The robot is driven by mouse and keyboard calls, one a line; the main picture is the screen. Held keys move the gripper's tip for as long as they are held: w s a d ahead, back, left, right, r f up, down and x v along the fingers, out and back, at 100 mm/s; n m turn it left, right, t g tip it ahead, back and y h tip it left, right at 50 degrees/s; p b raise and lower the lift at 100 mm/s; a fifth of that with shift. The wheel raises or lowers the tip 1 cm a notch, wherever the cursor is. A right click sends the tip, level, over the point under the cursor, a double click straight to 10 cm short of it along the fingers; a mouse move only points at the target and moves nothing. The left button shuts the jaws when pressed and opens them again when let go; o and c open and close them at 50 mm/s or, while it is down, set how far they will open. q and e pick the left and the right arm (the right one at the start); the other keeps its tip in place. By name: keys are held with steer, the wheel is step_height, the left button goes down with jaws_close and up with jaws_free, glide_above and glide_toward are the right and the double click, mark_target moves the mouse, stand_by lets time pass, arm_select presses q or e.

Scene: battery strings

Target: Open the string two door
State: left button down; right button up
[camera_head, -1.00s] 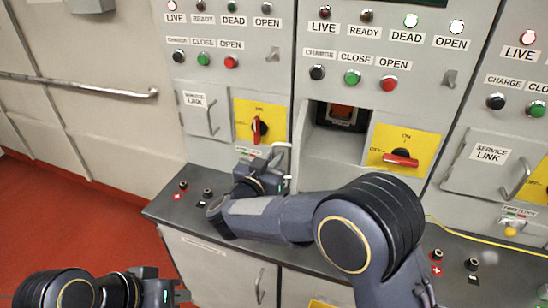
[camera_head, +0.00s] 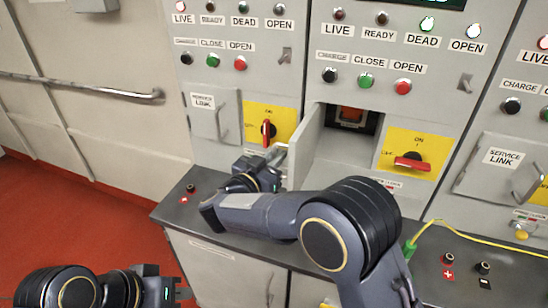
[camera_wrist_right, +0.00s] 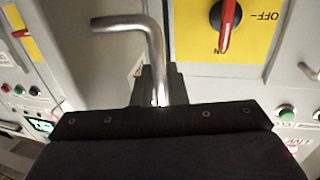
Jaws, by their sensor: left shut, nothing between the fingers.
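The string two door (camera_head: 308,142) is the middle panel's service compartment door. It is swung out to the left, and its inner face shows beside the open compartment (camera_head: 345,152). A reddish-orange part (camera_head: 352,115) shows inside. My right gripper (camera_head: 280,158) is at the door's outer side, in front of the left panel. In the right wrist view, the bent metal door handle (camera_wrist_right: 155,45) runs down between the dark fingers (camera_wrist_right: 160,88), which look closed on it. My left gripper (camera_head: 184,294) is shut and empty at the bottom left, away from the panels.
The left service link door (camera_head: 212,115) is closed, as is the right one (camera_head: 500,170). Red rotary switches sit on yellow plates at left (camera_head: 268,130) and middle (camera_head: 412,160). The counter (camera_head: 225,232) carries terminals and a yellow cable (camera_head: 450,222). Red floor at left is clear.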

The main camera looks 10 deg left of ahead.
steer(key=shift+o, duration=1.2)
steer(key=shift+d, duration=0.1)
steer(key=b+v, duration=0.2)
steer(key=v, duration=0.6)
steer(key=shift+w, duration=0.1)
